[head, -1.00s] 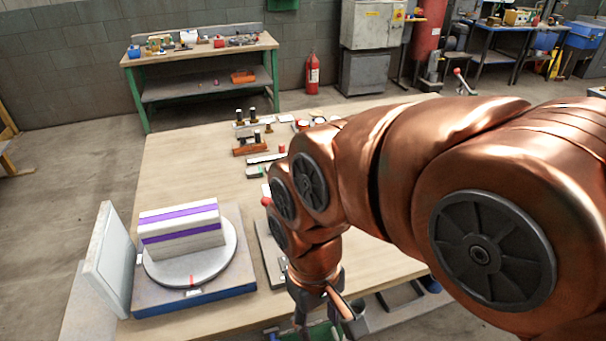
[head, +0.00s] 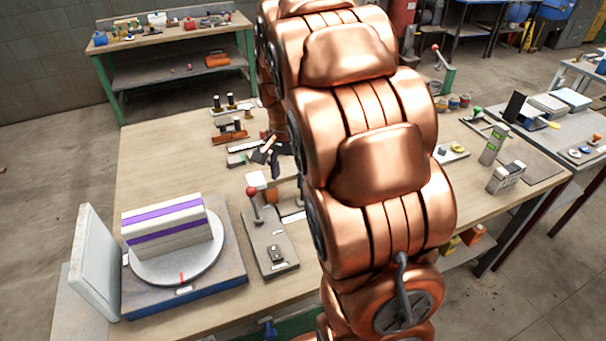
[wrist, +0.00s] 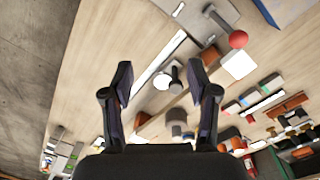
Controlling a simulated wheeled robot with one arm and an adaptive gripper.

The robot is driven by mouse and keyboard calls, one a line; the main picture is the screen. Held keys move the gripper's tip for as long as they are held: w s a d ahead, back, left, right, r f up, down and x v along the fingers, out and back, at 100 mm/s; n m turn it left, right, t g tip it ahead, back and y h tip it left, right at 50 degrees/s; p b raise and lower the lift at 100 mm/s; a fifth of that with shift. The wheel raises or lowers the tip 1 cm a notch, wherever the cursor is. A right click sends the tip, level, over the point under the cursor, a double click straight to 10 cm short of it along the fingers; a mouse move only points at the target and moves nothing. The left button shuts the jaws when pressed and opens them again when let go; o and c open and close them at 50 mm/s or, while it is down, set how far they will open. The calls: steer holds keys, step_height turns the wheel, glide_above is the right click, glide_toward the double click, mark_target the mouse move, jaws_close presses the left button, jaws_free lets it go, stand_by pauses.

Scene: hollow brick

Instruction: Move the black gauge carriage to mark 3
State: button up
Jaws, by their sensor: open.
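My gripper (head: 266,157) is open and empty, above the middle of the table in the head view. In the wrist view its two dark fingers (wrist: 161,77) stand wide apart. Beyond and between them is a long rail with a pale strip (wrist: 158,68). A small dark knobbed piece (wrist: 173,73), which may be the black gauge carriage, shows by this rail, apart from the fingers. I cannot read any marks on the strip. In the head view my arm hides much of this part of the table.
A grey plate with a red-ball lever (head: 254,206) stands near the table's front. Left of it is a round turntable (head: 150,270) bearing a purple-striped block (head: 165,225). Brown blocks with black knobs (head: 230,135) stand at the back. Bare tabletop (head: 165,155) lies at the back left.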

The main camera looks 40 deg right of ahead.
steer(key=w+d+f+m, duration=0.1)
steer(key=w+d, duration=0.1)
steer(key=d, duration=0.1)
steer(key=w+d+f+m, duration=0.1)
steer(key=w+d+m, duration=0.1)
steer(key=d, duration=0.1)
steer(key=w+d+f+m, duration=0.1)
steer(key=w+d+m, duration=0.1)
steer(key=w+d, duration=0.1)
steer(key=shift+w+d+f+t+p, duration=0.1)
steer(key=shift+d+f+t+p, duration=0.25)
steer(key=shift+d, duration=0.1)
steer(key=shift+f+p, duration=1.25)
steer(key=shift+f, duration=2.6)
jaws_close()
